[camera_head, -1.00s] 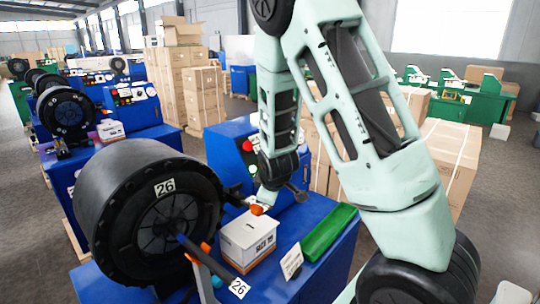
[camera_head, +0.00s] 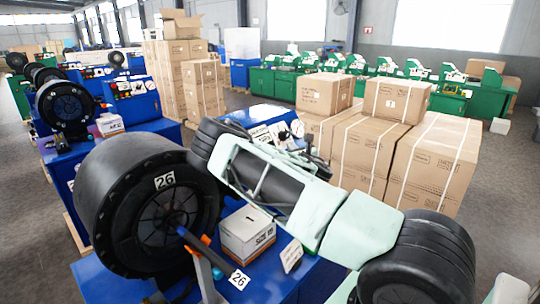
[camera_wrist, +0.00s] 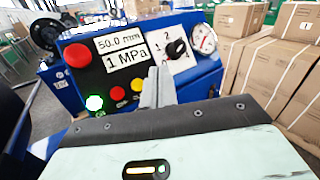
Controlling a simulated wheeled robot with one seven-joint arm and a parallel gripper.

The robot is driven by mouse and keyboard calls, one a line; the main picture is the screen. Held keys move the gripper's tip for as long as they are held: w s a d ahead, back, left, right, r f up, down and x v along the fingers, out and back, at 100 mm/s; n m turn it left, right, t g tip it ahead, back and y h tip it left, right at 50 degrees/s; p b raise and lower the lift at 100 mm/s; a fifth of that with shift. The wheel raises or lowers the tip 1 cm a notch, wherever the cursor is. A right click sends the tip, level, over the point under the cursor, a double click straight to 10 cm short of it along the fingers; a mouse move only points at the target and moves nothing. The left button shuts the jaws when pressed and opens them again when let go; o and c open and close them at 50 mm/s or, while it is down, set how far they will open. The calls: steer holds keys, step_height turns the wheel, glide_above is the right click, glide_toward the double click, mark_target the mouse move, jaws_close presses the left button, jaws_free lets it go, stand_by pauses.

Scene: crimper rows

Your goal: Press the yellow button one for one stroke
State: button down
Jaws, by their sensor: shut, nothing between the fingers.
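The yellow button (camera_wrist: 137,84) is a small round button on the dark panel of the blue machine (camera_wrist: 190,84) in the wrist view. It sits at the right end of a row with a small red button (camera_wrist: 117,93) and a lit white-green button (camera_wrist: 94,103). My gripper (camera_wrist: 158,72) shows as grey fingers, shut and empty, just right of the yellow button in the picture. I cannot tell whether they touch the panel. In the head view my arm hides the gripper and the buttons.
A large red button (camera_wrist: 77,55), a black selector knob (camera_wrist: 177,48) and a pressure gauge (camera_wrist: 203,40) share the panel. In the head view, a black crimper drum (camera_head: 130,205) and a small white-topped box (camera_head: 246,232) stand near my arm. Stacked cartons (camera_head: 365,150) stand at right.

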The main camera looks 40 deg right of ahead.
steer(key=w+f+b, duration=0.4)
steer(key=w+f, duration=0.1)
steer(key=w, duration=0.2)
steer(key=shift+w+a, duration=0.15)
steer(key=shift+a, duration=0.15)
stand_by(0.3)
steer(key=shift+f+b, duration=0.15)
steer(key=shift+b, duration=0.25)
stand_by(1.6)
steer(key=shift+w+f+b, duration=0.1)
steer(key=shift+w+b, duration=0.2)
steer(key=shift+b, duration=0.15)
steer(key=shift+w+a+f+b, duration=0.1)
steer(key=shift+w+f+b, duration=0.15)
steer(key=shift+w+b, duration=0.25)
stand_by(0.7)
steer(key=shift+s, duration=0.15)
steer(key=shift+s+r, duration=0.5)
steer(key=shift+s, duration=0.15)
